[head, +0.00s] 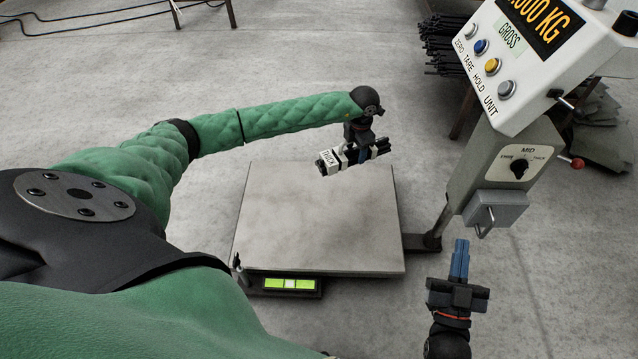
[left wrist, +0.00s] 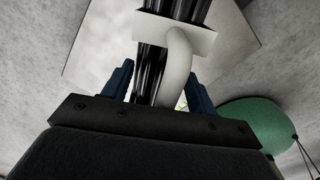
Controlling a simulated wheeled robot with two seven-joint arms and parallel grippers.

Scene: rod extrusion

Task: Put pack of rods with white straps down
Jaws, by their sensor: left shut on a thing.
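My left gripper (head: 357,150) is shut on a pack of black rods with white straps (head: 378,149). A white tag with dark lettering hangs at the pack's left end. In the head view the pack appears over the back right part of the scale platform (head: 300,235); its exact height above the plate is hard to tell. In the left wrist view the black rods (left wrist: 150,58) and a white strap (left wrist: 180,62) sit between the blue fingers. My right gripper (head: 459,258) is empty to the right of the platform, its blue fingers close together.
The scale's display unit (head: 545,60) stands on a post to the right, showing a GROSS label and coloured buttons. A green-lit level strip (head: 290,284) is at the platform's front edge. More dark rods (head: 447,42) lie stacked at the back right. The platform's plate is bare.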

